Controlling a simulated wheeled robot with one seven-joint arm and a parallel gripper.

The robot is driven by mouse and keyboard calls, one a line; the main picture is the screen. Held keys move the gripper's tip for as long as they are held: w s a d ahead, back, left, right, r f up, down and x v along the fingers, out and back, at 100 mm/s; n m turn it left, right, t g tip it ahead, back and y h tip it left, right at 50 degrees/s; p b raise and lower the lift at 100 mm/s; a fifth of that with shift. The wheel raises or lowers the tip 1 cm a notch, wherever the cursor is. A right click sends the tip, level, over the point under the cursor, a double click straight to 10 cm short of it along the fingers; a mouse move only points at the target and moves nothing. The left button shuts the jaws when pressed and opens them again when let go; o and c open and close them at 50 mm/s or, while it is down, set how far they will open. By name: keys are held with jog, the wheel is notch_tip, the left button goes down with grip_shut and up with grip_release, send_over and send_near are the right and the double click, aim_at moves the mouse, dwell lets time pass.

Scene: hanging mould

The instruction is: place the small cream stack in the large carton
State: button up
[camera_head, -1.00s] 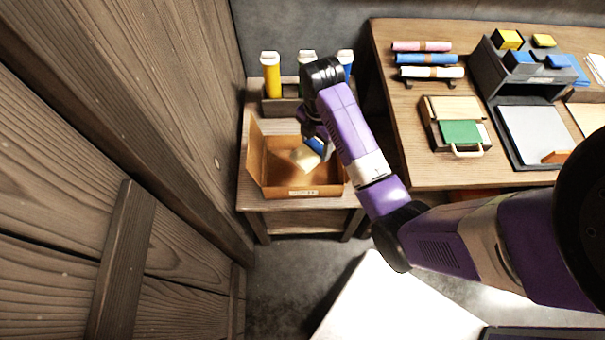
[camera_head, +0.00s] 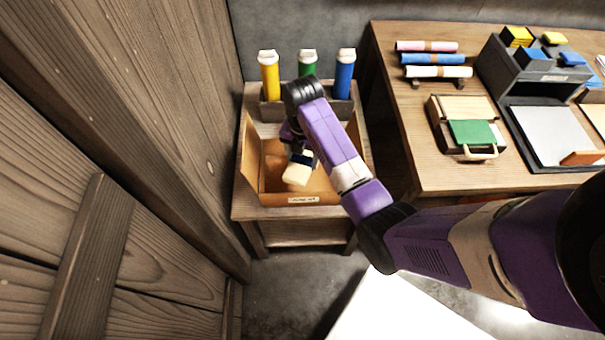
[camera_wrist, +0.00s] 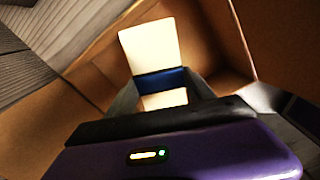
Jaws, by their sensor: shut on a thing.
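The small cream stack (camera_head: 297,174) is a pale block with a dark blue band around it. My gripper (camera_head: 299,156) is shut on it, and the stack is at the opening of the large carton (camera_head: 322,186), within its outline. In the wrist view the cream stack (camera_wrist: 148,48) sticks out beyond the fingers of my gripper (camera_wrist: 162,92), with the blue band between them. Brown carton walls (camera_wrist: 209,32) surround it there. I cannot tell whether the stack touches the carton floor. My arm hides the carton's right part in the head view.
The carton stands on a small wooden table (camera_head: 245,212). Behind it are a yellow tube (camera_head: 269,77), a green tube (camera_head: 307,64) and a blue tube (camera_head: 344,77). A plank wall (camera_head: 150,120) is close on the left. A larger desk (camera_head: 440,178) with a green-topped box (camera_head: 470,132) is at right.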

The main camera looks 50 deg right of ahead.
aim_at(302, 160)
notch_tip(302, 160, down, 8)
jog(key=shift+f+b, duration=0.1)
jog(key=shift+b, duration=0.25)
jog(key=o, duration=1.6)
notch_tip(302, 160, up, 12)
jog(key=shift+r+p, duration=0.1)
jog(key=shift+p, duration=0.5)
